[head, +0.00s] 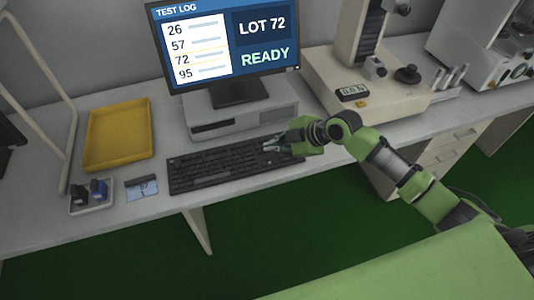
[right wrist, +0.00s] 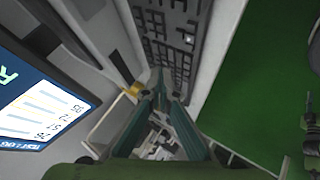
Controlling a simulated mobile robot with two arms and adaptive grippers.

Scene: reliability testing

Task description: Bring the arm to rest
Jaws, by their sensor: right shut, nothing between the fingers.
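My right gripper (head: 272,144) is over the right end of the black keyboard (head: 215,168) in the head view. Its fingers are shut with nothing between them. In the right wrist view the closed fingers (right wrist: 158,82) point toward the keyboard (right wrist: 170,40). I cannot tell whether the fingertips touch the keys. My right arm reaches in from the lower right of the head view, bent above the desk edge. My left gripper is in neither view.
A monitor (head: 228,50) reading "LOT 72 READY" stands behind the keyboard on a grey box (head: 240,118). A yellow tray (head: 118,132) lies at left, with a small holder (head: 92,197) and a card (head: 142,188) in front. A test instrument (head: 365,85) stands at right.

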